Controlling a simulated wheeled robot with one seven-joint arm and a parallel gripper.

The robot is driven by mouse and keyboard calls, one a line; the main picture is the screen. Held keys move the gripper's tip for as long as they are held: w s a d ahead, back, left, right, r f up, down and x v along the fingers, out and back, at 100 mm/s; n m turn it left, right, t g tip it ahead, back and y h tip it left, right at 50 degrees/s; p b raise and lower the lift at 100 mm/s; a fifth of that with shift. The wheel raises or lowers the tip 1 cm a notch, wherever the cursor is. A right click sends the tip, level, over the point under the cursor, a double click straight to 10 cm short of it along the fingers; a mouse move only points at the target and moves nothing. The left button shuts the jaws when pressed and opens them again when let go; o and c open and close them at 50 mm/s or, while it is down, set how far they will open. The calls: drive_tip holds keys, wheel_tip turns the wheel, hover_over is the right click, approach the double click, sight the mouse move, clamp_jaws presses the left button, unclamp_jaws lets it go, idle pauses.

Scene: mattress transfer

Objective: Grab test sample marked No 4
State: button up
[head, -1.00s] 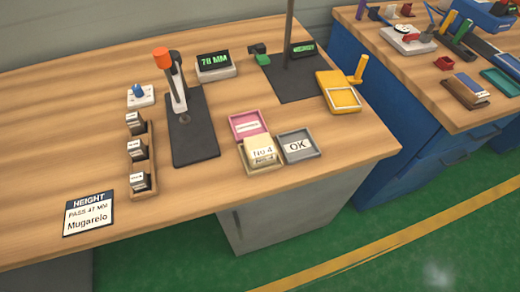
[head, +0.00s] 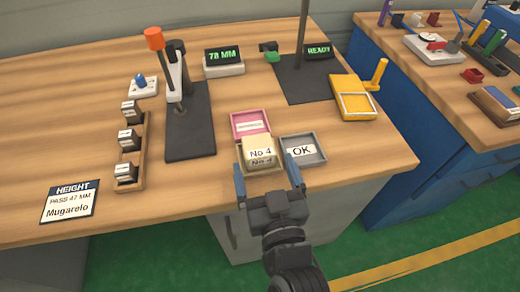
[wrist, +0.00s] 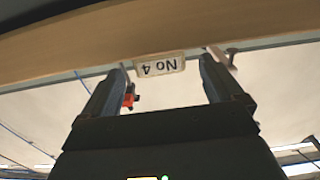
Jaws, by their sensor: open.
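The test sample marked No 4 (head: 261,152) is a cream block standing in a tan tray (head: 266,172) near the table's front edge. Its label also shows upside down in the wrist view (wrist: 159,66), between and beyond the fingertips. My gripper (head: 266,176) is open and empty in front of the sample, with one finger at each side of the tray in the head view. In the wrist view the fingers (wrist: 166,75) are apart with nothing between them. I cannot tell whether either finger touches the tray.
A pink tray (head: 250,123) is behind the sample and a grey OK tray (head: 303,150) is close on its right. A press with an orange knob (head: 154,39) and a rack of small samples (head: 127,184) stand to the left. A yellow tray (head: 355,106) is at the back right.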

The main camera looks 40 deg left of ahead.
sight(262, 160)
drive_tip(key=p+x, duration=0.1)
drive_tip(key=x, duration=0.4)
drive_tip(key=shift+w+a+r, duration=0.2)
drive_tip(key=shift+w+a, duration=0.1)
drive_tip(key=c, duration=1)
